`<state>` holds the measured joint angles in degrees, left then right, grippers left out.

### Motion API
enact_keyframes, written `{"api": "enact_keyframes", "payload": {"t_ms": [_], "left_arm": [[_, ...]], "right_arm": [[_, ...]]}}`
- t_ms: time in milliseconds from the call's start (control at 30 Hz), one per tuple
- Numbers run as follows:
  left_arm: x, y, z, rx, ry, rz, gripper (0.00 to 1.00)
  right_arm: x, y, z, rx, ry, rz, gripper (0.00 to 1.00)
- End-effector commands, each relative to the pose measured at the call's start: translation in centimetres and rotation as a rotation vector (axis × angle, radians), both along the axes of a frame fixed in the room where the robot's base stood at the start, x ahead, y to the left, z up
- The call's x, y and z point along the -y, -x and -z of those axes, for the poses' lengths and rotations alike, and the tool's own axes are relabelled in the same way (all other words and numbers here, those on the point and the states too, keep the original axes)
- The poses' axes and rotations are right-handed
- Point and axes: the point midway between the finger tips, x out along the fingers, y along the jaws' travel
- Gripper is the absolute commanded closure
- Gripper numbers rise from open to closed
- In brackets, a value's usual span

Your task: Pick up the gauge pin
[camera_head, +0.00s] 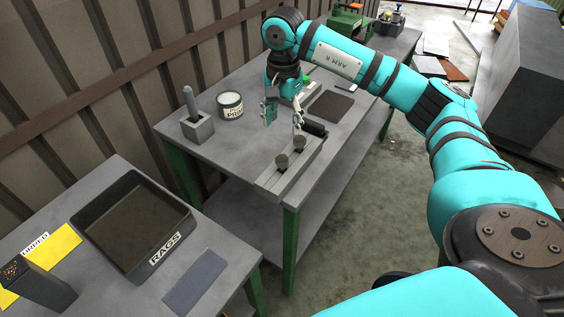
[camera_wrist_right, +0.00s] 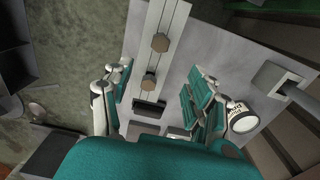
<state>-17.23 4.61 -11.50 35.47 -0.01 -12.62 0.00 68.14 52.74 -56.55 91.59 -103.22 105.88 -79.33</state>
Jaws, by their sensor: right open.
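The gauge pin looks to be the grey rounded rod (camera_head: 189,99) standing a little tilted in a small grey block (camera_head: 197,128) near the back left corner of the workbench. In the right wrist view the rod (camera_wrist_right: 299,97) and its block (camera_wrist_right: 272,77) are at the right edge. My right gripper (camera_head: 284,117) is open and empty, pointing down above the bench, to the right of the rod and clear of it. Its spread fingers also show in the right wrist view (camera_wrist_right: 157,100). My left gripper is in neither view.
A white can (camera_head: 231,108) stands between the rod's block and my right gripper. A slotted rail (camera_head: 273,183) with two knobs lies along the bench's front. A rags tray (camera_head: 138,222) is on the nearer table.

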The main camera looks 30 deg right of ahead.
Motion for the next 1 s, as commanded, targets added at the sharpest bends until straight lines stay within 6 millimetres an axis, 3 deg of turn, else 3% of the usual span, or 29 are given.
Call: {"api": "enact_keyframes", "payload": {"t_ms": [300,533,767,1000], "left_arm": [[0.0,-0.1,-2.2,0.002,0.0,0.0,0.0],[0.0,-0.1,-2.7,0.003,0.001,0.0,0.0],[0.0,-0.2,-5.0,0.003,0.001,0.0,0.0],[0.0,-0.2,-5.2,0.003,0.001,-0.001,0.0]], "right_arm": [[-0.1,0.1,6.3,-0.003,-0.002,0.001,0.42],[-0.1,0.1,8.1,0.001,-0.004,0.0,0.42],[-0.4,0.5,11.0,-0.005,-0.003,0.0,0.42],[-0.4,0.3,13.2,0.002,-0.005,0.0,0.42]]}}
